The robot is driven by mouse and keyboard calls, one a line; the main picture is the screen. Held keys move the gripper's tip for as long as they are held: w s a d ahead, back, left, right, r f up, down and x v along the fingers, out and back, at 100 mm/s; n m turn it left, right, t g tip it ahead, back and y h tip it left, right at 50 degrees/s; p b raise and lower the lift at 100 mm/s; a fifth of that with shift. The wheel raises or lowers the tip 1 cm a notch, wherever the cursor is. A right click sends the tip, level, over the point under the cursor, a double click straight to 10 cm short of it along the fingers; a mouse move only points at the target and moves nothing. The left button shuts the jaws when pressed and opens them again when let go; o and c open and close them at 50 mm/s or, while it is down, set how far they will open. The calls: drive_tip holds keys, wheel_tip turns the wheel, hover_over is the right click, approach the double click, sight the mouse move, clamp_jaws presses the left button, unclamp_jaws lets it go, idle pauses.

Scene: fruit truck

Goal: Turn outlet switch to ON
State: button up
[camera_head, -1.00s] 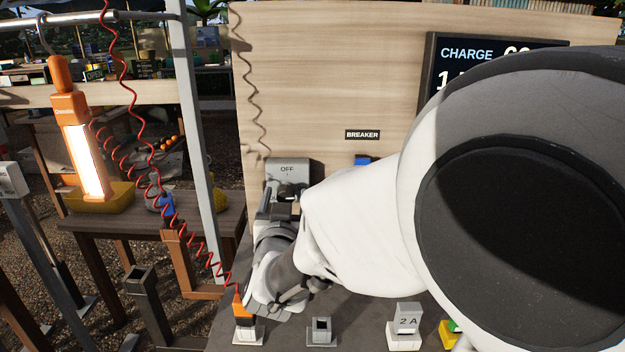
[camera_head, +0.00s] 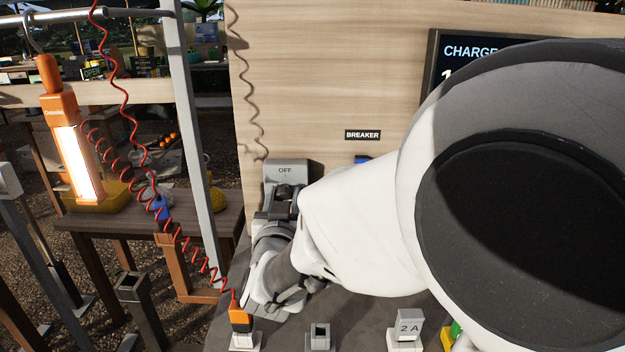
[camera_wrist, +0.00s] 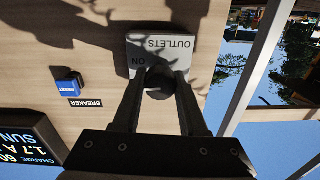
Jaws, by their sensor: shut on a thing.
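The outlet switch (camera_head: 285,170) is a grey plate on the wooden panel, with OFF at its top in the head view. In the wrist view the picture is upside down, and the plate (camera_wrist: 181,48) shows OUTLETS and ON. A dark round knob (camera_wrist: 159,83) stands out from the plate. My gripper (camera_head: 284,196) is in front of it. In the wrist view my gripper (camera_wrist: 160,78) has its two fingers on either side of the knob, shut on it. The fingers and arm hide part of the switch, and I cannot tell its exact setting.
A red coiled cord runs to an orange plug (camera_head: 240,317) below my wrist. A lit orange lamp (camera_head: 78,150) hangs left. Small sockets (camera_head: 319,338) stand along the counter.

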clamp_jaws()
drive_tip(key=shift+f+b, duration=0.1)
drive_tip(key=shift+b, duration=0.2)
drive_tip(key=shift+m+b, duration=0.3)
drive_tip(key=shift+m, duration=0.1)
drive_tip(key=o, duration=0.9)
unclamp_jaws()
